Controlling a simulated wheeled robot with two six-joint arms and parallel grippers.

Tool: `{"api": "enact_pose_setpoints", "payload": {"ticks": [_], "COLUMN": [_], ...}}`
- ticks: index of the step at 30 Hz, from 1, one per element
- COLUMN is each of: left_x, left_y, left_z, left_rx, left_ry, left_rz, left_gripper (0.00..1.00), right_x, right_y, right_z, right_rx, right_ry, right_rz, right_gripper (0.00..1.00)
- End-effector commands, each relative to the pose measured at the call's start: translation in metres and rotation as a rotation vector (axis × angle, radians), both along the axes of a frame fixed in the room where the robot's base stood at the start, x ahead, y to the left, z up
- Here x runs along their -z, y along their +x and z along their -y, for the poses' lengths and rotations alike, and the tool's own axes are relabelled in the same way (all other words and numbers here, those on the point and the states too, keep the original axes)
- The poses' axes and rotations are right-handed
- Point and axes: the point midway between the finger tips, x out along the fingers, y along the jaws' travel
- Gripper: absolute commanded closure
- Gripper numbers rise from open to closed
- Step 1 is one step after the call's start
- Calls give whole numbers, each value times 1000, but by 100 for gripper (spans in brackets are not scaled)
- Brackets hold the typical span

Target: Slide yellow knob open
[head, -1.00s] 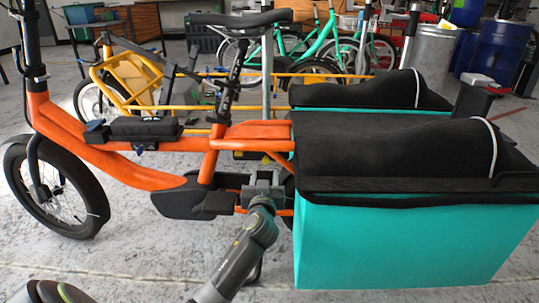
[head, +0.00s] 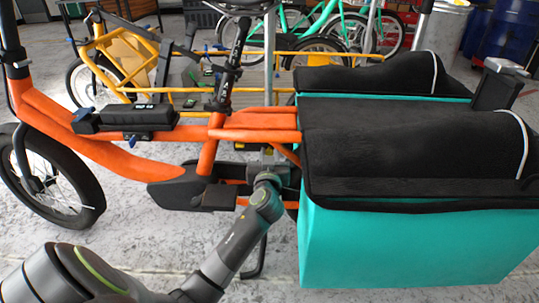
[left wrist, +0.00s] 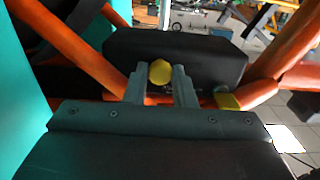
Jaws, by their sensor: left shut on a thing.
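The yellow knob (left wrist: 160,72) shows in the left wrist view, in front of a black box (left wrist: 178,55) mounted on the orange bike frame. My left gripper (left wrist: 161,84) has one grey finger on each side of the knob and is shut on it. In the head view my left gripper (head: 272,172) reaches in below the orange frame (head: 260,128), just left of the teal cargo box (head: 400,245). Its fingertips and the knob cannot be made out clearly there. My right gripper is not in view.
Orange tubes pass close on both sides of the gripper in the left wrist view. A second yellow part (left wrist: 227,101) sits to the right of the knob. A black pedal (head: 215,198) is left of the gripper in the head view. Grey floor is open in front of the bike.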

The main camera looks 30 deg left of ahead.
Motion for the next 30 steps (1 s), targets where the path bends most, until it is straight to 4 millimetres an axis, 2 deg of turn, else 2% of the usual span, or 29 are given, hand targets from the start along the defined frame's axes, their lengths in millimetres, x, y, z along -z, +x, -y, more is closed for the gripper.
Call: {"api": "enact_pose_setpoints", "payload": {"ticks": [1,4,11,18,21,30], "left_x": [0,0,0,-1,-1,-1], "left_y": [0,0,-2,-19,-22,-23], "left_z": [0,0,-3,-32,-37,-39], "left_rx": [0,0,-1,-2,-1,-4], "left_ry": [0,0,2,5,3,4], "left_rz": [0,0,0,-1,-1,0], "left_gripper": [89,100,100,100,100,100], "right_x": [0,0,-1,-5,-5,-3], "right_y": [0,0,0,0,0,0], "right_z": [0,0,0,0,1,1], "right_rx": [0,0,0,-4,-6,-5], "right_ry": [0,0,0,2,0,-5], "right_rz": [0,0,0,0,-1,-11], "right_gripper": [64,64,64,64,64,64]}}
